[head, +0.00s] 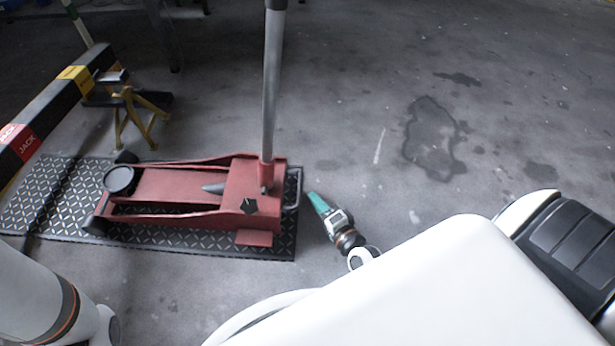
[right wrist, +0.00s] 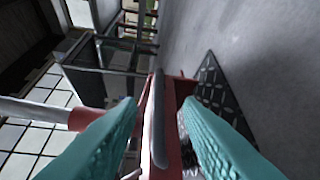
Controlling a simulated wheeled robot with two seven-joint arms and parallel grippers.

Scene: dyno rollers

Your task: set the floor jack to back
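The red floor jack (head: 170,184) stands on a dark diamond-plate mat (head: 270,246), its round saddle (head: 119,180) to the left and its long grey handle (head: 270,90) upright at the right end. A grey loop bar (head: 294,190) sticks out at that right end. My right gripper (head: 313,196) has teal fingers and is just right of this bar. In the right wrist view the fingers (right wrist: 159,104) are spread, with the grey bar (right wrist: 157,125) seen between them and gaps on both sides. My left gripper is out of view; only part of my left arm shows.
A yellow jack stand (head: 135,118) stands behind the jack. A black and yellow barrier bar (head: 50,105) with a red JACK label (head: 20,140) runs along the left. The concrete floor right of the jack is clear, with a dark stain (head: 432,135).

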